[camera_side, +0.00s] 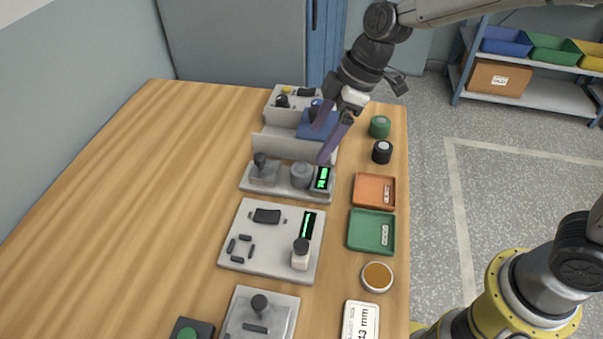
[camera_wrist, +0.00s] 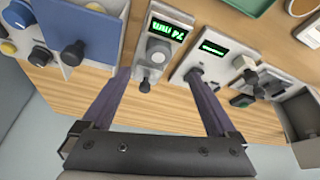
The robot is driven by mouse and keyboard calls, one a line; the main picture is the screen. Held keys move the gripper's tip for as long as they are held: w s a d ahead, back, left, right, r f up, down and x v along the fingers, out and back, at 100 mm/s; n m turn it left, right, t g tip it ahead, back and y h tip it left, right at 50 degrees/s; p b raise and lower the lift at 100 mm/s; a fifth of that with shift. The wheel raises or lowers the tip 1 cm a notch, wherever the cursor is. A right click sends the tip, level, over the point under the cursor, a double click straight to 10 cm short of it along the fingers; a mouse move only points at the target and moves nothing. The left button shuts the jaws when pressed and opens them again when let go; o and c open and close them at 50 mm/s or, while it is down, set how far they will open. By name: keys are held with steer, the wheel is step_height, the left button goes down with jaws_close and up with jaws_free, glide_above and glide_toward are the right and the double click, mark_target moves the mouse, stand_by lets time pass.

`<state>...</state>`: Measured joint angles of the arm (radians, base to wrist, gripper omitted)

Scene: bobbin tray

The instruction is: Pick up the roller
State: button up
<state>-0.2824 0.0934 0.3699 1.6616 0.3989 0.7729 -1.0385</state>
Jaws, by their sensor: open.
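I cannot tell for sure which part is the roller. A dark, short cylinder (camera_side: 267,215) lies on the pale middle plate (camera_side: 245,257), with several small dark bars below it. A black spool-like piece (camera_side: 382,151) and a green one (camera_side: 379,126) stand on the table's right side. My gripper (camera_side: 319,145) is open above the far stations, its two purple fingers apart and nothing between them. In the wrist view my gripper (camera_wrist: 160,76) frames the grey station with a green display (camera_wrist: 167,30) and a grey knob (camera_wrist: 158,52).
An orange tray (camera_side: 361,191), a green tray (camera_side: 355,232) and a round amber-topped dish (camera_side: 377,276) line the right edge. A blue upright panel (camera_side: 313,125) and a pale low wall (camera_side: 262,145) stand close to my fingers. The table's left side (camera_side: 130,190) is bare wood.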

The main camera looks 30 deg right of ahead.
mark_target(302, 168)
steer(key=x, duration=1)
steer(key=shift+w+f, duration=0.1)
steer(key=shift+f, duration=0.1)
jaws_close()
steer(key=shift+r, duration=0.15)
